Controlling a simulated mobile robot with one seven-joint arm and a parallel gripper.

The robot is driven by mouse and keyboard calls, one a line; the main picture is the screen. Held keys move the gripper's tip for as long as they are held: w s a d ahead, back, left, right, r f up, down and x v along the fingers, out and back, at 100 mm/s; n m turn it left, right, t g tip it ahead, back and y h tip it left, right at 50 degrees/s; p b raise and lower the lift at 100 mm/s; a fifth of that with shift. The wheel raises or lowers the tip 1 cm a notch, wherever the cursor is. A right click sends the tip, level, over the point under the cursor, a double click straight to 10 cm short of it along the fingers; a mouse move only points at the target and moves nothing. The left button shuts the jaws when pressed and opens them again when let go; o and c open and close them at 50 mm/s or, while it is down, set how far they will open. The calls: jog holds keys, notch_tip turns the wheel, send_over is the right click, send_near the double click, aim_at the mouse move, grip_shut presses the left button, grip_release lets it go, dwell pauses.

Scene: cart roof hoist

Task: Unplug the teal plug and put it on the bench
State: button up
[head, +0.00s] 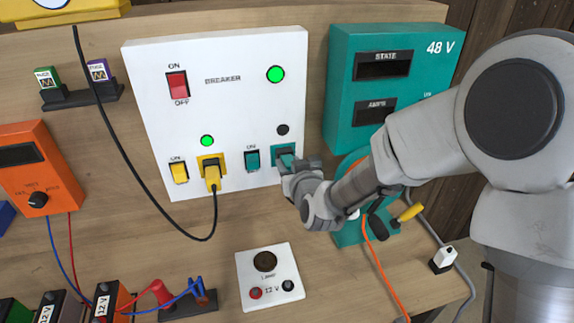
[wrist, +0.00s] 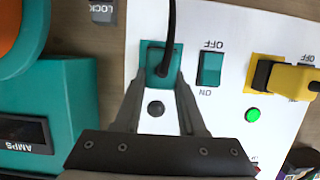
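The teal plug (wrist: 163,62) sits in its teal socket on the white breaker panel (head: 225,105), its black cable running up in the wrist view. In the head view my gripper mostly hides the plug, and part of the teal socket (head: 284,149) shows. My gripper (wrist: 160,80) has one finger on each side of the plug; whether the fingers press on it cannot be told. In the head view my gripper (head: 290,168) is at the socket. The bench (head: 210,270) has bare wood below the panel.
The teal switch (head: 252,160) is left of the socket; the lamp above the socket (head: 283,129) is dark. A yellow plug (head: 212,178) sits beside a lit green lamp. A lamp box (head: 270,276) and batteries stand on the bench. The teal 48 V unit (head: 375,85) is at right.

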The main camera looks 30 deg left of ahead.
grip_shut()
dwell(0.4)
jog(key=shift+s+d+b, duration=0.95)
jog(key=shift+s+d, duration=0.55)
jog(key=shift+s, duration=0.3)
jog(key=shift+f, duration=0.1)
